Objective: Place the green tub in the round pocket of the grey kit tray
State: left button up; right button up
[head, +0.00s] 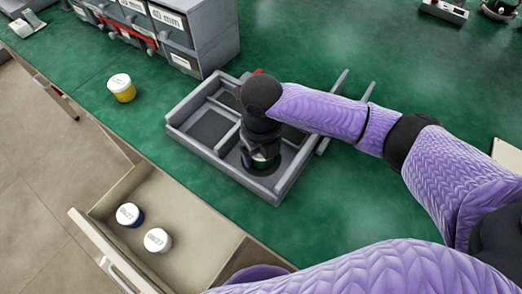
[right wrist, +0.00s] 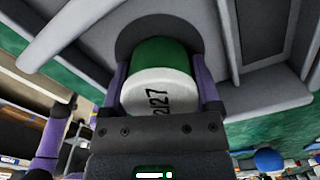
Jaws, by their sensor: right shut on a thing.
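The green tub (right wrist: 160,75) has a white lid marked with digits. My right gripper (right wrist: 163,95) is shut on it, one finger on each side. In the head view the right gripper (head: 262,150) points down over the near right part of the grey kit tray (head: 187,137), and a little of the green tub (head: 262,162) shows below it. The tub is at the dark round pocket (right wrist: 126,42) of the tray. I cannot tell whether its base touches the pocket floor. My left gripper is not in view.
A yellow tub (head: 121,88) stands left of the tray. An open drawer (head: 192,262) holds a blue tub (head: 130,215) and a white-lidded tub (head: 157,240). A grey drawer cabinet (head: 212,35) stands behind.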

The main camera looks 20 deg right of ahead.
jog(key=o, duration=1.1)
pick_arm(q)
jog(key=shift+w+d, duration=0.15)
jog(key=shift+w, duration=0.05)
pick_arm(e)
jog(key=shift+o, duration=0.2)
notch_tip(320, 180, up, 11)
jog(key=p, duration=0.5)
jog(key=shift+r, duration=0.65)
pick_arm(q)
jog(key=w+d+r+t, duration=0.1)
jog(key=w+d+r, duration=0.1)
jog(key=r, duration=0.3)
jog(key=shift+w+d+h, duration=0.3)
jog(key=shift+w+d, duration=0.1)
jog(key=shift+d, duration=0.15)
